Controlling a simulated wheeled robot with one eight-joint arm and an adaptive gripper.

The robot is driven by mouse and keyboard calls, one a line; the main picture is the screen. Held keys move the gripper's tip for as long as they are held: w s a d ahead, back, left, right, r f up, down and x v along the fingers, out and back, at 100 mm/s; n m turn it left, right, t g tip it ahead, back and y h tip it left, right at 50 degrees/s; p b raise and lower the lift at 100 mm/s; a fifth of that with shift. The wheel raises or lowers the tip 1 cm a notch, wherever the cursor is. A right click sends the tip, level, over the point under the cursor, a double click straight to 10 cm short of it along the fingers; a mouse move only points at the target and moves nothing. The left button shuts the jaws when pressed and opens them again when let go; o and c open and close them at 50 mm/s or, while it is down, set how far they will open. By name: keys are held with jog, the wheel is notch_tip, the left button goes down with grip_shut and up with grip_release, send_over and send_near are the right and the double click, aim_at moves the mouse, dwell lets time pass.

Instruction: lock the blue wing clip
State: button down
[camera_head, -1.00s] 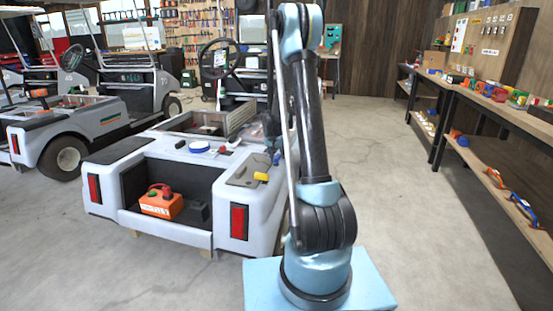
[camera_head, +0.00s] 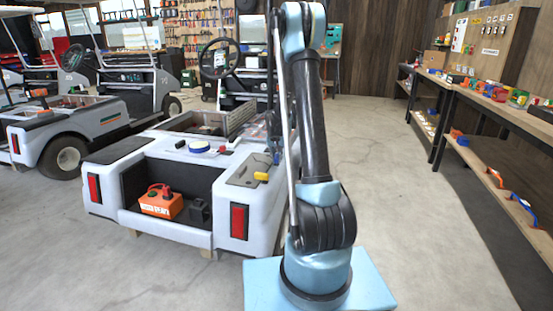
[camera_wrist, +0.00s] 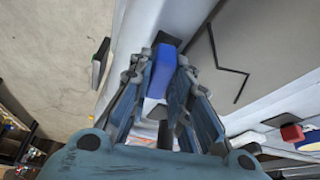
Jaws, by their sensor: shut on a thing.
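The blue wing clip (camera_wrist: 164,72) is a small blue block in the wrist view, on the light body edge of the cart beside a grey panel. My gripper (camera_wrist: 160,76) has its two fingers on either side of it, shut on it. Its lower part and the place it sits on are partly hidden by the fingers. In the head view a small blue piece (camera_head: 276,158) shows at the cart's right rear corner, just left of my arm. My gripper is mostly hidden there. I cannot tell whether the clip is locked.
The white cart (camera_head: 175,235) has an open rear bay with an orange box (camera_head: 160,205). A yellow piece (camera_head: 261,176) and a blue-rimmed round piece (camera_head: 199,147) lie on its top. A workbench (camera_head: 500,108) stands at right. The floor between is clear.

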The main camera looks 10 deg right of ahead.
jog(key=n+y, duration=0.1)
jog(key=n, duration=0.3)
jog(key=shift+y, duration=0.3)
jog(key=n+y, duration=0.1)
jog(key=n, duration=0.3)
jog(key=shift+a, duration=0.15)
jog(key=n+g+y, duration=0.1)
jog(key=n, duration=0.3)
jog(key=shift+a+y, duration=0.1)
jog(key=shift+y, duration=0.3)
jog(key=shift+s+n+g+y, duration=0.15)
jog(key=shift+n+g, duration=0.15)
jog(key=shift+n, duration=0.55)
jog(key=shift+n+g+y, duration=0.15)
jog(key=shift+n+g, duration=0.15)
jog(key=shift+n, duration=0.55)
jog(key=c, duration=1.5)
grip_release()
